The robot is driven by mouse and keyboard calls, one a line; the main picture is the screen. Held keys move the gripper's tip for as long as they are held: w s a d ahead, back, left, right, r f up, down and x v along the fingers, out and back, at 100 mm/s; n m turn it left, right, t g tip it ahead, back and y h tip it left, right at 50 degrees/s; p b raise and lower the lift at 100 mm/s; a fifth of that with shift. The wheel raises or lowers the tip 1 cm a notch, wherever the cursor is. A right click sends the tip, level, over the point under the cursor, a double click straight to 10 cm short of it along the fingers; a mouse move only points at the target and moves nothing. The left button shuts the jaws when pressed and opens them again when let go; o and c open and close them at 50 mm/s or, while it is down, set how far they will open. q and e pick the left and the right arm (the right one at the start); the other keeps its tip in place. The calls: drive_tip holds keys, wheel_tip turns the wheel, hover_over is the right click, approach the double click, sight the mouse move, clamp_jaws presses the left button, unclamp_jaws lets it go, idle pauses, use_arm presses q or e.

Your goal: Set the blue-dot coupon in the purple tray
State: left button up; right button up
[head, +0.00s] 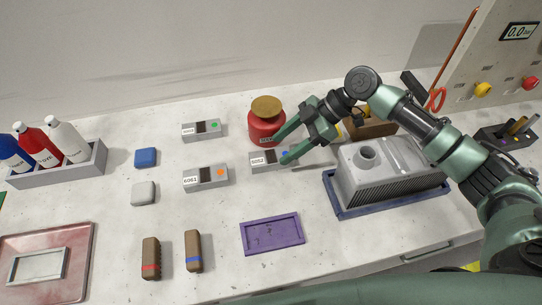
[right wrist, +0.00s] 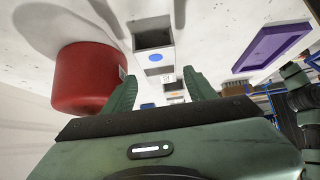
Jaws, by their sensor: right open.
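The blue-dot coupon (head: 262,160) is a grey block with a dark patch and a label reading 5052, lying on the table in front of the red container. In the right wrist view the coupon (right wrist: 155,70) lies just ahead of the fingers, its blue dot facing the camera. My right gripper (head: 283,149) is open, its fingertips close over the coupon's right end; I cannot tell whether they touch it. The fingers also show in the right wrist view (right wrist: 163,78), with nothing gripped. The purple tray (head: 245,235) is empty, in front of the coupon. My left gripper is not in view.
The red container (head: 260,128) with a tan lid stands close behind my right gripper. An orange-dot block (head: 205,179) and a green-dot block (head: 201,131) lie left. A grey finned housing (head: 385,175) in a blue tray (head: 340,208) stands right. The table between coupon and purple tray is clear.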

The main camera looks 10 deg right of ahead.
sight(271, 156)
drive_tip(key=shift+p+x, duration=0.45)
drive_tip(key=shift+x, duration=1.55)
drive_tip(key=shift+d, duration=0.1)
clamp_jaws()
